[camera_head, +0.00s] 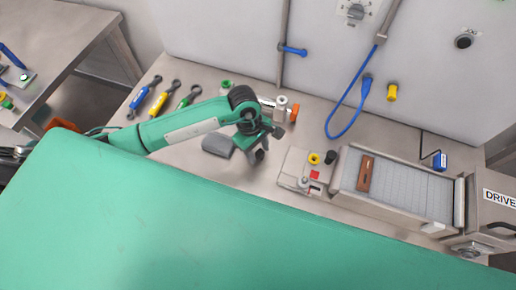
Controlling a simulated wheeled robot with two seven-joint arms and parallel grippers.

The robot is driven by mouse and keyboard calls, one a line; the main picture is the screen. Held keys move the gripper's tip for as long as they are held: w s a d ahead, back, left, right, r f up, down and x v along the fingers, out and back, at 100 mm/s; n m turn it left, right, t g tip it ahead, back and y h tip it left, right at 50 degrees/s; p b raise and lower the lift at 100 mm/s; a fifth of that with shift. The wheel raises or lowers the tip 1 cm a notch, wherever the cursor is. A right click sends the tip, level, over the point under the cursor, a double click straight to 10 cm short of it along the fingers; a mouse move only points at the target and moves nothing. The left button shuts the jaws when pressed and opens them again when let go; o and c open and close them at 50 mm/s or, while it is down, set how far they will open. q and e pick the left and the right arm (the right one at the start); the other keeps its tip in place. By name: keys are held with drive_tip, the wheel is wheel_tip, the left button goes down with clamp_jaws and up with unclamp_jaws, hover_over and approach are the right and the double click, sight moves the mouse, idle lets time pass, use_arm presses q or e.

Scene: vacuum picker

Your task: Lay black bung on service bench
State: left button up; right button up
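My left gripper (258,154) is above the middle of the grey service bench (245,184), pointing down. It is small in view, and I cannot tell whether its fingers are apart or closed on something dark. A short black cylinder (330,157), which looks like the black bung, stands to the right of the gripper, beside a yellow ring (314,158) on a pale block. The gripper is apart from this cylinder. My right gripper is not in view.
A conveyor (400,188) with a brown piece (366,173) lies at the right. Tools with yellow, blue and green handles (158,102) lie at the left. A dark grey pad (217,145) and a metal fitting (282,108) are near the gripper. A blue hose (344,124) hangs behind.

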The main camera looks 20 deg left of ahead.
use_arm(q)
drive_tip(key=shift+r, duration=0.2)
drive_tip(key=b+v, duration=0.4)
drive_tip(key=v, duration=0.8)
